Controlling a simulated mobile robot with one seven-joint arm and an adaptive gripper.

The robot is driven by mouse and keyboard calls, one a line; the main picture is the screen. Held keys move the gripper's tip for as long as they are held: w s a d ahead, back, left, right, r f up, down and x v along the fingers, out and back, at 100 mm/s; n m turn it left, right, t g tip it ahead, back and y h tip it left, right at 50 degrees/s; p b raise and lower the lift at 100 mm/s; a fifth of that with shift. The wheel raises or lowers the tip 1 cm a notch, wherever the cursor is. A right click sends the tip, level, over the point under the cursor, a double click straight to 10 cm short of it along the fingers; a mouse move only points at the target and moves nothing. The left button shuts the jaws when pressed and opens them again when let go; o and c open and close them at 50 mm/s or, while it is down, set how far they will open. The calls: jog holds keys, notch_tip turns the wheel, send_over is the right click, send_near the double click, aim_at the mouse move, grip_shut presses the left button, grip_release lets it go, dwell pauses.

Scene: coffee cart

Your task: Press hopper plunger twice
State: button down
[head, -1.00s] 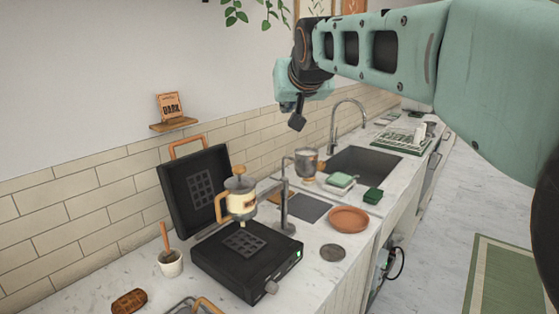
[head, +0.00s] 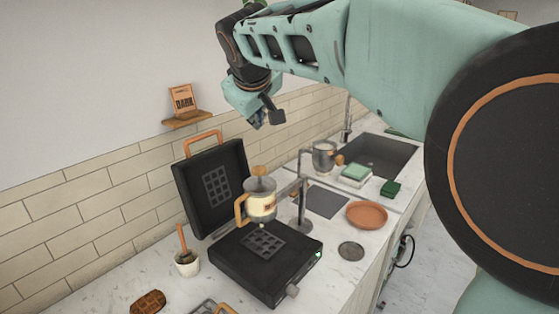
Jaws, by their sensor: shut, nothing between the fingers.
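The batter hopper (head: 261,203) is a cream cup with an orange handle, held over the waffle iron (head: 266,258) by a dark stand (head: 303,195). Its plunger (head: 259,171) has an orange-brown knob on top and stands up out of the hopper. The waffle iron is open, with its lid tilted back and a dark gridded plate below the hopper. My gripper (head: 262,120) is shut and empty. It is in the air above the hopper, well apart from the plunger, and points downward. The fingertips are small and dark in this view.
A white cup with a wooden-handled tool (head: 186,262) and a waffle (head: 148,302) are at the left front. A terracotta plate (head: 367,216), a metal pitcher (head: 324,157), sponges (head: 357,174) and the sink (head: 376,155) are to the right. A shelf (head: 187,119) juts from the wall.

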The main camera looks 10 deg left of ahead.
aim_at(259, 166)
notch_tip(259, 166, down, 9)
jog(key=b, duration=0.7)
jog(key=shift+r, duration=0.1)
dwell(1.3)
jog(key=shift+f+b, duration=0.4)
jog(key=shift+b, duration=0.1)
jog(key=shift+f+b, duration=0.65)
jog(key=shift+f, duration=0.2)
dwell(0.7)
jog(key=shift+r+p, duration=1)
jog(key=shift+r, duration=0.2)
jog(key=shift+r, duration=0.1)
jog(key=shift+r+p, duration=2.05)
jog(key=shift+r, duration=0.35)
